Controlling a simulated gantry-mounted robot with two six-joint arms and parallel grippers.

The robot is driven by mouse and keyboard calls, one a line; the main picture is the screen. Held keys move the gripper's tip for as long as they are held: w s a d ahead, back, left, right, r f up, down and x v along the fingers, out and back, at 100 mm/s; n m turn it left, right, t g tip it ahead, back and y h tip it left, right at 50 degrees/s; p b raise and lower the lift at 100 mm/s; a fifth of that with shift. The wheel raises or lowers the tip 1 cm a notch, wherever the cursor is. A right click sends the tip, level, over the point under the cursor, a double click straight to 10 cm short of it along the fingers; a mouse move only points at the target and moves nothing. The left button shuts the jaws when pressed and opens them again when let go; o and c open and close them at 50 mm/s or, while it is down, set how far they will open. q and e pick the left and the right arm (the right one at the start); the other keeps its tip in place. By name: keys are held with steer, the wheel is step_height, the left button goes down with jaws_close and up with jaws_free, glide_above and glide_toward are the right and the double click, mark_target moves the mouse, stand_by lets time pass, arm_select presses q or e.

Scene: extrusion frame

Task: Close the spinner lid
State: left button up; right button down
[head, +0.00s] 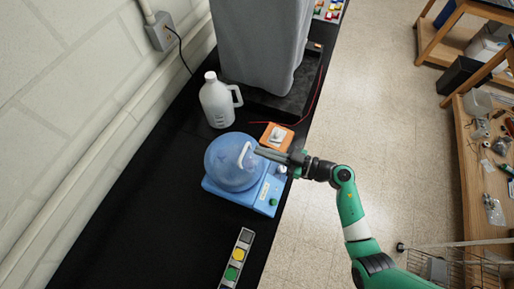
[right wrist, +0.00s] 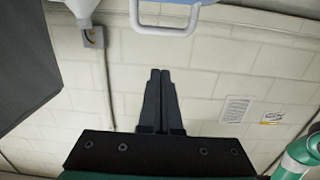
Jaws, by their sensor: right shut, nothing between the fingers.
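The spinner (head: 258,200) is a light blue box on the black bench. Its round, translucent blue lid (head: 226,174) has a white loop handle (head: 241,156). The lid stands over the wall side of the base; I cannot tell how far it is raised. My right gripper (head: 258,152) is shut and empty, with its tips close to the handle's right side; contact is unclear. In the right wrist view the shut fingers (right wrist: 160,72) point toward the wall, and the white handle (right wrist: 165,32) hangs from a blue edge above them. My left gripper is not in view.
A white jug (head: 217,102) stands behind the spinner. An orange device (head: 276,136) sits beside it, near my right gripper. A grey-covered block (head: 262,45) stands farther back. A strip of coloured buttons (head: 238,256) lies in front. The bench's left front is clear.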

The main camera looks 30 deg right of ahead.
mark_target(245, 150)
steer(key=b+x, duration=0.2)
steer(key=x, duration=0.6)
steer(key=shift+w+a+f, duration=0.15)
steer(key=shift+w+a, duration=0.15)
steer(key=shift+s+d+f, duration=0.75)
steer(key=shift+s+f, duration=0.2)
steer(key=shift+f, duration=0.15)
arm_select(q)
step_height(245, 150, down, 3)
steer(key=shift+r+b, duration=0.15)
steer(key=shift+b, duration=0.15)
arm_select(e)
steer(key=shift+s+d+f, duration=0.15)
steer(key=shift+s+f, duration=0.05)
steer(key=shift+s, duration=0.1)
